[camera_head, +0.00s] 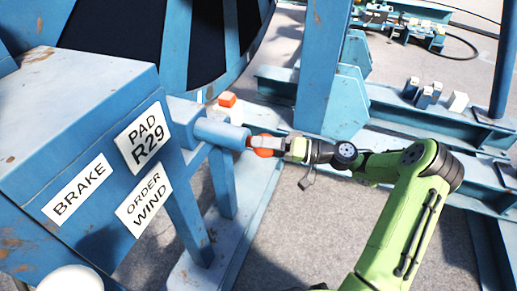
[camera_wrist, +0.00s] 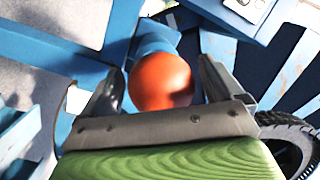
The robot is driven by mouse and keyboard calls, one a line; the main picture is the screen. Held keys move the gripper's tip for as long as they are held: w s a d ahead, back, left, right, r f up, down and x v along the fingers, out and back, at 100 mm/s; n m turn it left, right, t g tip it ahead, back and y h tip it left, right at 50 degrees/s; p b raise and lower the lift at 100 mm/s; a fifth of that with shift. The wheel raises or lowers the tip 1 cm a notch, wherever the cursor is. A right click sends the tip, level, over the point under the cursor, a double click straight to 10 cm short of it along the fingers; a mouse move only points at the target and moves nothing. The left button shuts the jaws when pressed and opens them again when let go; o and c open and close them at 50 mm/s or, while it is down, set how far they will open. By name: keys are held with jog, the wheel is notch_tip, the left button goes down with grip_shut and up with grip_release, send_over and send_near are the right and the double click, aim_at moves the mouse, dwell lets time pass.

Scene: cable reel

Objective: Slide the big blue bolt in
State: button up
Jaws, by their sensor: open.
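The big blue bolt (camera_head: 220,134) is a thick light-blue cylinder sticking out to the right of a blue housing beside the labelled cabinet. Its orange-red round knob (camera_head: 263,152) is at its right end. In the wrist view the knob (camera_wrist: 160,82) sits between the two fingers, with blue metal (camera_wrist: 155,35) behind it. My gripper (camera_head: 262,143) is at the knob, its fingers on either side and apart. Gaps show beside the knob in the wrist view (camera_wrist: 160,75), more clearly on the right. Part of the knob is hidden by a finger in the head view.
A blue cabinet (camera_head: 75,85) with BRAKE, PAD R29 and ORDER WIND labels stands at left. A blue post (camera_head: 322,65) and beams rise behind my arm. Bare concrete floor (camera_head: 310,215) shows below my gripper.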

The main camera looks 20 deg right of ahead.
aim_at(222, 135)
jog(key=shift+x, duration=0.75)
jog(key=shift+c, duration=0.4)
jog(key=shift+r, duration=0.1)
jog(key=c, duration=1.3)
jog(key=shift+o, duration=0.2)
jog(key=x, duration=0.3)
jog(key=w+x, duration=0.1)
jog(key=x, duration=0.6)
jog(key=shift+w+d, duration=0.1)
jog(key=shift+w, duration=0.45)
jog(key=shift+r, duration=0.1)
